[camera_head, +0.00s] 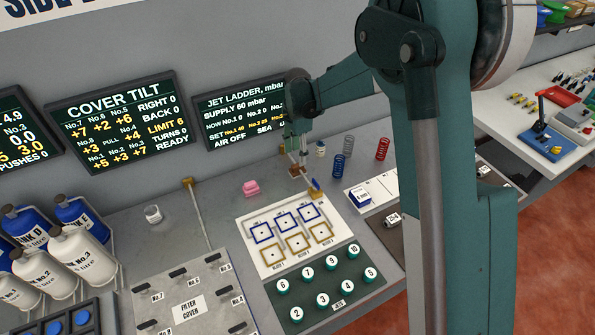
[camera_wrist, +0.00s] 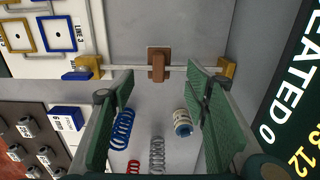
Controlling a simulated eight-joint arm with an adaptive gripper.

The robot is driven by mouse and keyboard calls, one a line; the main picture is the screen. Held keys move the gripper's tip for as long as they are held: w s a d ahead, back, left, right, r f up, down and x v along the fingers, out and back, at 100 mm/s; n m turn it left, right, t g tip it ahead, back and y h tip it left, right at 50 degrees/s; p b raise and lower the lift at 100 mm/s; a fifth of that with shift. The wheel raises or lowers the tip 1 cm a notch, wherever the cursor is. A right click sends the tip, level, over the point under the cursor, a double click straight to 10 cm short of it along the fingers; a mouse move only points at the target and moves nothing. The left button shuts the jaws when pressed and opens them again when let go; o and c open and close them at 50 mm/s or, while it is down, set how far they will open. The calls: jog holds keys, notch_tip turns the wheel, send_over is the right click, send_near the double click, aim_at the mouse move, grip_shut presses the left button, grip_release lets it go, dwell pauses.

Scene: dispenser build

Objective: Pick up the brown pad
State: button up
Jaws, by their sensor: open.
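The brown pad (camera_wrist: 158,62) is a small brown block seen at the upper middle of the wrist view. In the head view the pad (camera_head: 295,172) is small and partly hidden below my gripper (camera_head: 296,151). In the wrist view my gripper (camera_wrist: 160,74) has its two green fingers spread apart, one on each side of the pad. The pad lies between the fingertips in the picture, with a visible gap on both sides. I cannot tell the remaining depth to it.
Yellow brackets (camera_wrist: 228,70) hold the rod ends. Blue (camera_wrist: 123,128), grey (camera_wrist: 157,155) and red springs and a white-and-blue bottle (camera_wrist: 182,122) stand close by. Screens line the wall.

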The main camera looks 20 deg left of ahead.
aim_at(298, 167)
jog(key=shift+f, duration=0.1)
jog(key=shift+f, duration=1.2)
jog(key=shift+f, duration=0.1)
jog(key=shift+d+f, duration=0.1)
jog(key=shift+f, duration=2.45)
jog(key=c, duration=1)
